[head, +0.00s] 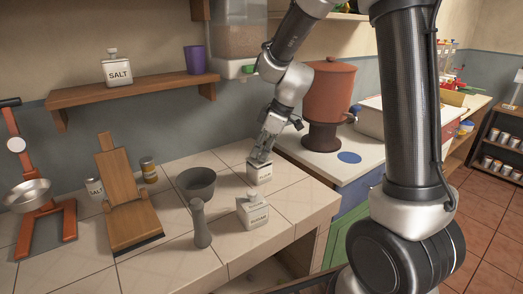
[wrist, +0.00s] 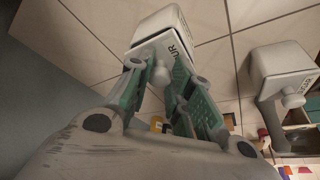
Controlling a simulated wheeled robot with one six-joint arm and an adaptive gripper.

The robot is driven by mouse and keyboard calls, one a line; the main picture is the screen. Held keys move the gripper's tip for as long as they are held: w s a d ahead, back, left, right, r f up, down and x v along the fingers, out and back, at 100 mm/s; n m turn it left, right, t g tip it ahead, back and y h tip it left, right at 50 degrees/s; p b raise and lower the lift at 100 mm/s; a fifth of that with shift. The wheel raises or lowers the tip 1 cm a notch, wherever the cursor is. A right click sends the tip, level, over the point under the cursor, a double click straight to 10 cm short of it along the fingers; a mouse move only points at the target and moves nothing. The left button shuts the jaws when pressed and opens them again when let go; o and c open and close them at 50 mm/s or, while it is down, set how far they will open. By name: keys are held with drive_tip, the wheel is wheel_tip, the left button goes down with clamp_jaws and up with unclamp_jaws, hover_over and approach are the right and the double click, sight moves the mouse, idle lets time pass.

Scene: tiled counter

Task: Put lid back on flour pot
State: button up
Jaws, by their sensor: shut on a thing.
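The white square flour pot (head: 260,175) stands on the tiled counter, right of the grey mortar; it also shows in the wrist view (wrist: 160,22), with the letters "UR" on its label. My gripper (head: 262,154) is directly above the pot, pointing down. In the wrist view its green-padded fingers (wrist: 160,82) are shut on the round knob (wrist: 160,75) of the pot's white lid. The lid (wrist: 152,52) is at the pot's top.
A second white lidded pot (head: 252,213) stands nearer the front edge, also in the wrist view (wrist: 282,62). The mortar (head: 196,183), pestle (head: 201,225) and wooden stand (head: 130,205) are to the left. A brown urn (head: 329,95) stands behind right.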

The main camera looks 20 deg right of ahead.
drive_tip(key=o, duration=1.5)
drive_tip(key=shift+r, duration=3.5)
clamp_jaws()
drive_tip(key=shift+f, duration=0.15)
